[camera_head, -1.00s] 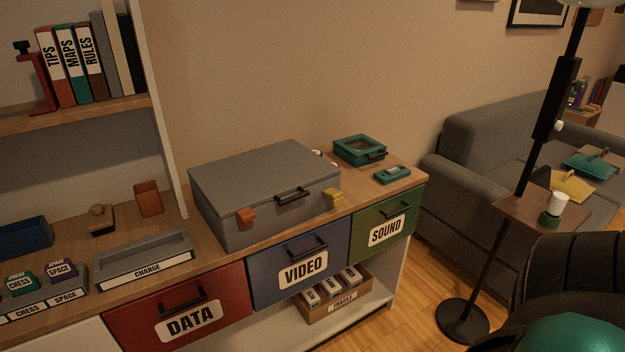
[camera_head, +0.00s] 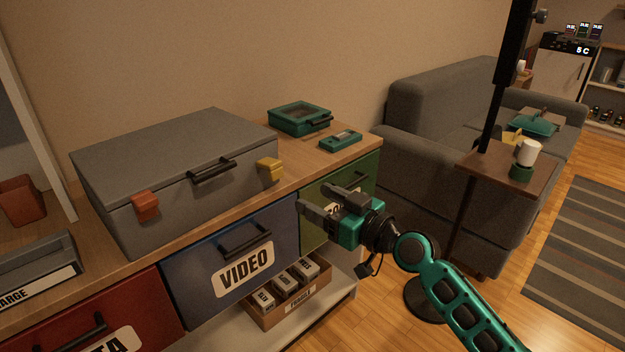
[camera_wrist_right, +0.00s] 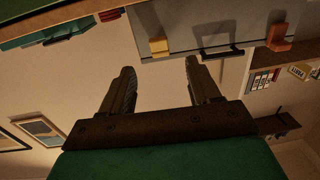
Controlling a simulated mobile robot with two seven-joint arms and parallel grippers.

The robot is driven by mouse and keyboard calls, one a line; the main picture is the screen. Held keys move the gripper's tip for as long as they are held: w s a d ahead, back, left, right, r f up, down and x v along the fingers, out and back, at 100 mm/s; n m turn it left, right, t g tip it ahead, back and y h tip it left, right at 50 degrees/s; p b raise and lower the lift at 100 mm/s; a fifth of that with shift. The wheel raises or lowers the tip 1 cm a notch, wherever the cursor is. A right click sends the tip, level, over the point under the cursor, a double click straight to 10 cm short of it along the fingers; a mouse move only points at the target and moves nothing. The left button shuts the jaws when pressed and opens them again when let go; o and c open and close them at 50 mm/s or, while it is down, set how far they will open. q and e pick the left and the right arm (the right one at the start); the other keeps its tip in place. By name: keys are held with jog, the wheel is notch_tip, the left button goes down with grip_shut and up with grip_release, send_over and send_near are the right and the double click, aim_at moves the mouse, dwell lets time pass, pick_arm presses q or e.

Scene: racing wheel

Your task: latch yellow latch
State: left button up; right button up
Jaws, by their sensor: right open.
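The grey case (camera_head: 175,170) stands shut on the wooden cabinet top. Its yellow latch (camera_head: 269,169) is on the front face near the right end and also shows in the right wrist view (camera_wrist_right: 159,46). An orange latch (camera_head: 145,205) is near the left end, with a black handle (camera_head: 212,171) between them. My right gripper (camera_head: 316,201) is open and empty, in front of the cabinet, below and to the right of the yellow latch and apart from it. Its two fingers (camera_wrist_right: 160,75) show spread in the right wrist view. My left gripper is out of view.
A green box (camera_head: 300,118) and a small green device (camera_head: 341,140) sit on the cabinet right of the case. Below are the blue VIDEO drawer (camera_head: 200,262) and green SOUND drawer (camera_head: 365,168). A lamp stand with a small table (camera_head: 500,172) stands right.

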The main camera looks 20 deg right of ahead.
aim_at(279, 175)
jog(key=x, duration=1.2)
jog(key=shift+w+r, duration=0.35)
jog(key=shift+w, duration=0.1)
jog(key=shift+c, duration=0.4)
